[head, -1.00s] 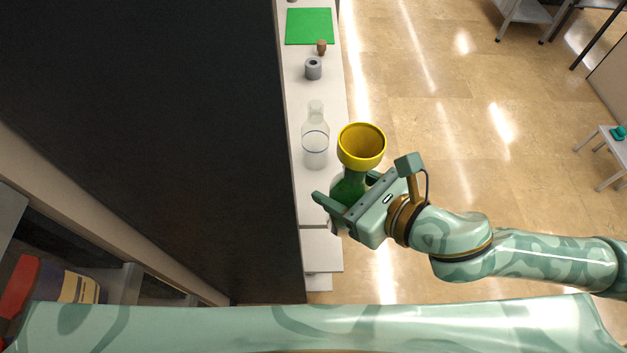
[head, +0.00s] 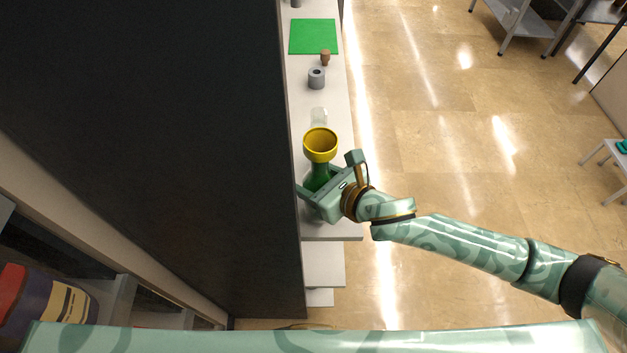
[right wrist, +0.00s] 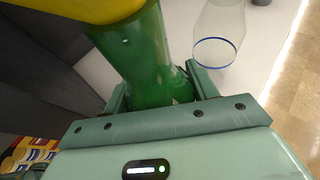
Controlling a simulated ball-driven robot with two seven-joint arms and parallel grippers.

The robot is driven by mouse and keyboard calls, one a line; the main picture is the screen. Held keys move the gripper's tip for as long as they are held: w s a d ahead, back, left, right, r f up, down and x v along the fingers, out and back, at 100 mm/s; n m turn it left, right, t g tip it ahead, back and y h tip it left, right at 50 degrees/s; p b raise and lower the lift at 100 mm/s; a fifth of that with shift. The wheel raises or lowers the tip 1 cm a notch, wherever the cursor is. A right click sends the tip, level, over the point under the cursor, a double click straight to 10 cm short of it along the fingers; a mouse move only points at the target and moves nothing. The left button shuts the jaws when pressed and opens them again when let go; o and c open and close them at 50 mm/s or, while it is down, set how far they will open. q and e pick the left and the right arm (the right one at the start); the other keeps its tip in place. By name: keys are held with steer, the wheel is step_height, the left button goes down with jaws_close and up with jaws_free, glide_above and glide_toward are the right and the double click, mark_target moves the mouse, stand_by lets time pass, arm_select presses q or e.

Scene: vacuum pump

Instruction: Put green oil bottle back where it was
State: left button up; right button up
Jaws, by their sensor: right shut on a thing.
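The green oil bottle (head: 319,178) has a yellow funnel-like top (head: 320,143) and is upright in the head view. My right gripper (head: 318,190) is shut around its green body. The bottle is over the near part of the narrow white shelf (head: 342,212); whether its base touches the shelf is hidden. The right wrist view shows the green body (right wrist: 150,65) between the two fingers (right wrist: 158,95). A clear glass bottle with a blue line (right wrist: 215,50) stands just beyond it; in the head view only its upper part (head: 319,116) shows. My left gripper is not in view.
A grey ring-shaped part (head: 316,79), a small brown piece (head: 326,58) and a green mat (head: 313,36) lie farther along the shelf. A tall dark panel (head: 150,130) borders the shelf on the left. Open floor (head: 450,130) lies to the right.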

steer(key=shift+f, duration=0.45)
steer(key=shift+r, duration=0.1)
steer(key=o, duration=1.2)
steer(key=p+v, duration=0.1)
steer(key=v, duration=1.1)
